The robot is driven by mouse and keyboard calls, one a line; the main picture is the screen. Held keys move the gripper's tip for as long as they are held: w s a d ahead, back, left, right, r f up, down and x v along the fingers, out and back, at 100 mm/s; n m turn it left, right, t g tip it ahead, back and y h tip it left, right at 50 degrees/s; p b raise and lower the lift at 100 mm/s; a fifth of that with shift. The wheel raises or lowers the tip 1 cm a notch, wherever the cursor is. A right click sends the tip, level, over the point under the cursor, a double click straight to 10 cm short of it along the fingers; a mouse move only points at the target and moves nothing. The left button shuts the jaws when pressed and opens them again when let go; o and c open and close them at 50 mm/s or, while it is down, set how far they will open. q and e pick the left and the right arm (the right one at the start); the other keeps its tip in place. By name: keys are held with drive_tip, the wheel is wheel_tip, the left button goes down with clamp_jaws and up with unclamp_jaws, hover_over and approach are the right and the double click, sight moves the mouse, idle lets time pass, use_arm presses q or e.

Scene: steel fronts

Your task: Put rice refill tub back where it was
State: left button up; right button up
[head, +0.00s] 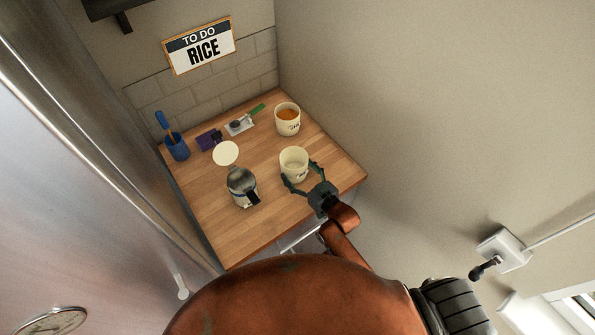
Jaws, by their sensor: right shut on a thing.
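A cream tub (294,160) with pale contents stands on the wooden counter, open at the top. It looks like the rice refill tub, but I cannot read a label on it. My right gripper (302,178) reaches it from the front, with one finger on each side, and is shut on it. I cannot tell whether its base is lifted off the counter. My left gripper is not in view.
A similar tub (287,121) with orange contents stands behind. A round pale lid (226,153), a glass-and-metal jar (241,185), a purple object (209,140), a green-handled scoop (240,124) and a blue holder (176,149) are leftward. A wall sign (201,48) reads "TO DO RICE".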

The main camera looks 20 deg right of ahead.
drive_tip(key=o, duration=1.4)
drive_tip(key=shift+f, duration=0.1)
drive_tip(key=shift+c, duration=0.2)
drive_tip(key=v, duration=1.2)
